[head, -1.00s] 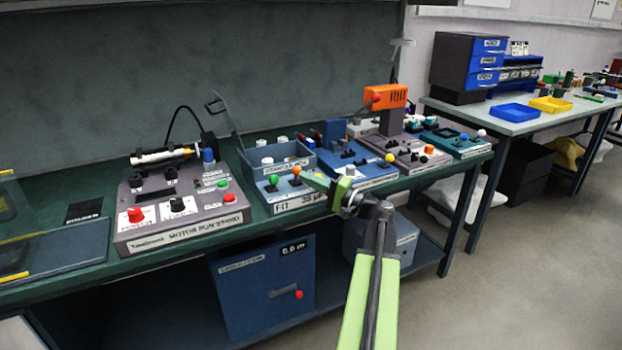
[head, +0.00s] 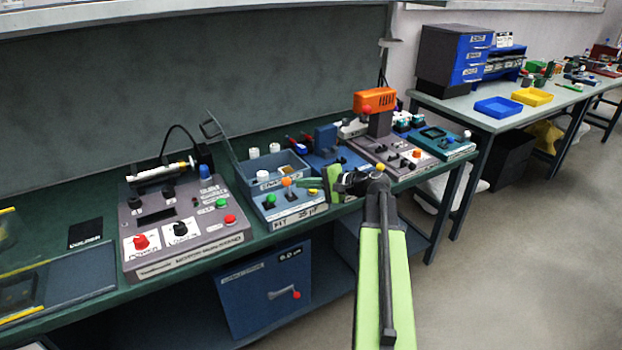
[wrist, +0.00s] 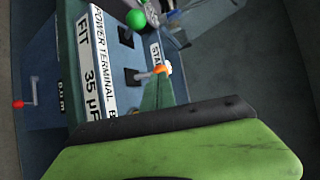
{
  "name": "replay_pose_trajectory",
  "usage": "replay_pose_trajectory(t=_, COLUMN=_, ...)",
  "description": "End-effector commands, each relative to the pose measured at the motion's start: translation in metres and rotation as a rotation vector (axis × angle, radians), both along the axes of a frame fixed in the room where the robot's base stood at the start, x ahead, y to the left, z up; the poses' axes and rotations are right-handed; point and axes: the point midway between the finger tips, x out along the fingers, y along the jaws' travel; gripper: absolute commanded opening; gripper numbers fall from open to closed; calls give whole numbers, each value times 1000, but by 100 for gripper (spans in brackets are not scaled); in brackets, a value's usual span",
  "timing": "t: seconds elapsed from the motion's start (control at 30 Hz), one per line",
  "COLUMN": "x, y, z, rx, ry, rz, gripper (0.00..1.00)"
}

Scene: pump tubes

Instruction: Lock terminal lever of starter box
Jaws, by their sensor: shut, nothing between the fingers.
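The starter box (head: 262,207) is a blue case with an open lid (head: 218,135), on the green bench. Its front panel has a green-knobbed lever (head: 269,200), an orange-knobbed lever (head: 287,183) and a yellow knob (head: 312,192). My gripper (head: 318,183) is shut and empty, just right of the orange knob and over the panel's right end. In the wrist view, the orange knob (wrist: 161,68) is right by the tip of my gripper (wrist: 160,95); I cannot tell whether they touch. The green knob (wrist: 135,19) and the "POWER TERMINAL" label (wrist: 103,60) also show there. My gripper hides part of the panel.
A grey motor run stand (head: 185,225) stands left of the box. To the right are a blue unit (head: 333,152), a grey unit with an orange-topped post (head: 374,102) and a teal unit (head: 440,142). A red-knobbed crank (head: 296,294) sticks out below the bench.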

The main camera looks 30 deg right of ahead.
Motion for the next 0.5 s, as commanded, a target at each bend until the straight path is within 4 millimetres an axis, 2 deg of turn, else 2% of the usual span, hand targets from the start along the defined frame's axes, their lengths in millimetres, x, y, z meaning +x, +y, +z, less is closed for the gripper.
replay_pose_trajectory(t=0.13, x=3, y=10, z=-1, rx=0, ry=-1, rz=13, gripper=0)
replay_pose_trajectory(t=0.23, x=2, y=9, z=5, rx=0, ry=-1, rz=16, gripper=0)
replay_pose_trajectory(t=0.37, x=-6, y=-2, z=20, rx=0, ry=-1, rz=13, gripper=0)
replay_pose_trajectory(t=0.5, x=-25, y=-24, z=41, rx=0, ry=0, rz=6, gripper=0)
